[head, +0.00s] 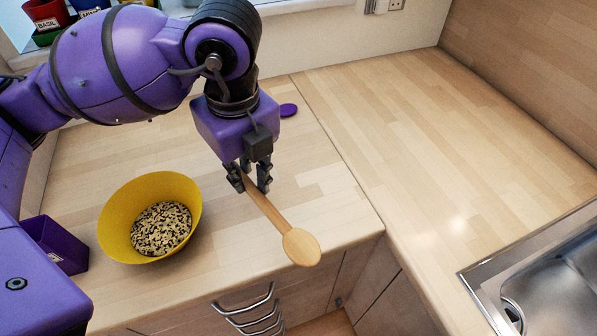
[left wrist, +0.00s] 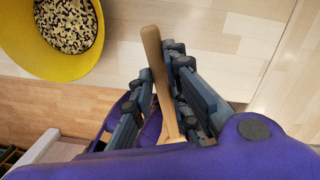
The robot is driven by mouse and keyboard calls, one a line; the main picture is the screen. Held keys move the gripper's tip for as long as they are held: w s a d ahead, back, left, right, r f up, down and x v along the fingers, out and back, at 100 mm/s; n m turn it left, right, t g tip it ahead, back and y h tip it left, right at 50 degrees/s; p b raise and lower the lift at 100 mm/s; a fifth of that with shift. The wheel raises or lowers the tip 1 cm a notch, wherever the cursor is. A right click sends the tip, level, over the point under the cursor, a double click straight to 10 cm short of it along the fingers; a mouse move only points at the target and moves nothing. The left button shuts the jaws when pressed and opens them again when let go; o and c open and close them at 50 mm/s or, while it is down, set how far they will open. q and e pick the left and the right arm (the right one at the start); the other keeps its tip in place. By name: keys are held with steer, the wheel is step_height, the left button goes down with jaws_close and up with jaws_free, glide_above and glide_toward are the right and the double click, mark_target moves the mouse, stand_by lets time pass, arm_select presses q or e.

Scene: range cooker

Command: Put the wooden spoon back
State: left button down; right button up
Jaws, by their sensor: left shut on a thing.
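The wooden spoon (head: 299,245) is in the head view, with its oval bowl towards the front edge of the counter. My left gripper (head: 250,180) is shut on the spoon's handle and points down over the counter. I cannot tell how far the spoon is above the counter. My right gripper is in neither view.
A yellow bowl (head: 122,215) of seeds stands left of the gripper; it also shows in the left wrist view (left wrist: 25,45). Herb pots (head: 45,12) stand on the sill. A sink (head: 550,285) is at right. The right counter (head: 430,130) is clear.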

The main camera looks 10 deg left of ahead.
arm_select(q)
steer(key=shift+s+a+n, duration=0.2)
steer(key=shift+n, duration=0.2)
steer(key=shift+w+a+f+h, duration=0.35)
steer(key=shift+h, duration=0.05)
steer(key=w+f, duration=0.2)
steer(key=w, duration=0.1)
steer(key=w+a+f, duration=0.1)
steer(key=w+f, duration=0.2)
steer(key=w, duration=0.1)
steer(key=w+f, duration=0.3)
steer(key=w, duration=0.1)
steer(key=shift+a+b, duration=0.3)
steer(key=shift+b, duration=0.05)
steer(key=shift+w+f, duration=0.1)
steer(key=shift+w, duration=0.05)
steer(key=shift+w+f, duration=0.2)
steer(key=shift+w+a+f, duration=0.1)
steer(key=shift+f, duration=0.8)
steer(key=shift+w+a+f, duration=0.1)
steer(key=shift+f, duration=0.8)
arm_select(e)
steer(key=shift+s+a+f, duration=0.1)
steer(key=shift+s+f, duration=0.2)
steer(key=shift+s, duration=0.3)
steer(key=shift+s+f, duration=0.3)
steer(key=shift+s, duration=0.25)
arm_select(q)
steer(key=shift+d, duration=0.1)
